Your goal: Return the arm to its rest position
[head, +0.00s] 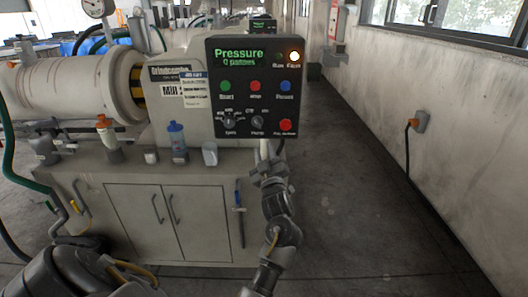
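I see nothing held. The panel shows green "Pressure" text, a lit orange lamp, a row of green, red and blue buttons, two knobs and a red button at lower right. My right gripper is not in view.
The grey bench (200,164) carries a blue bottle (178,139), an orange-capped bottle (105,131) and small cups. A large pale cylinder (65,85) is at left. Open floor (355,200) lies to the right, up to the wall (465,130) with a socket (420,121).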

